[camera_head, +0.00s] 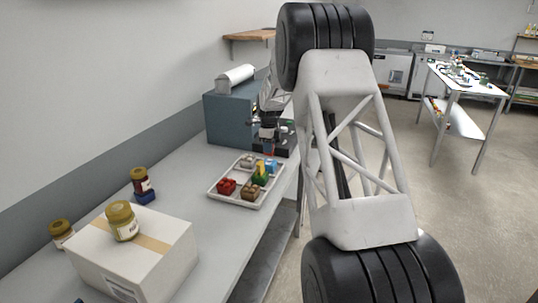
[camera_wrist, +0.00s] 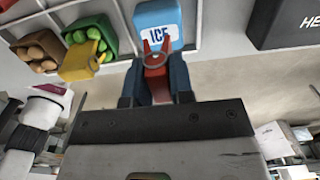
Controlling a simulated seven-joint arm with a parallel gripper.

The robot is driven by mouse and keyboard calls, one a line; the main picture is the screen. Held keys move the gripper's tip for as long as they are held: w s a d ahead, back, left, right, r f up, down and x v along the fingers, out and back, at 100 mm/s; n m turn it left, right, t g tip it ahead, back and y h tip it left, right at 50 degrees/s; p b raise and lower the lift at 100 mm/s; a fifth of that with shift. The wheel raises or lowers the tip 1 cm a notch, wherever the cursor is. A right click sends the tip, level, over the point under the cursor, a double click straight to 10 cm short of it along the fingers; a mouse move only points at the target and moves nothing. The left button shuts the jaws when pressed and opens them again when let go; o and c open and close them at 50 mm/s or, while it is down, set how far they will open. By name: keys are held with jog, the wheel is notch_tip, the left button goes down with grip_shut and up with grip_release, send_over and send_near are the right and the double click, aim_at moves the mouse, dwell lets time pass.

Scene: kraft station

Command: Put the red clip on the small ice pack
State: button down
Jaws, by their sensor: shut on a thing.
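My gripper (camera_wrist: 156,84) is shut on the red clip (camera_wrist: 155,58), which sits between its dark blue fingers. The clip's two prongs point at the small ice pack (camera_wrist: 160,18), a light blue block with a white "ICE" label. In the wrist view the prongs overlap the pack's near edge; I cannot tell whether they touch it. In the head view the ice pack (camera_head: 271,165) lies at the far right corner of the white tray (camera_head: 228,202), and my gripper (camera_head: 268,146) is just beyond and above it, partly hidden by my arm.
The tray also holds a red item (camera_head: 226,187), a brown container of round things (camera_wrist: 38,48) and a green container (camera_wrist: 90,36) with a yellow clip (camera_wrist: 82,62). A dark box (camera_wrist: 285,22) is beside the tray.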

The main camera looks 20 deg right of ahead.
aim_at(269, 161)
jog(key=shift+f, duration=1.7)
jog(key=shift+f, duration=0.15)
jog(key=c, duration=1)
grip_release()
notch_tip(269, 161, up, 12)
jog(key=shift+r, duration=0.1)
jog(key=shift+s+r, duration=0.1)
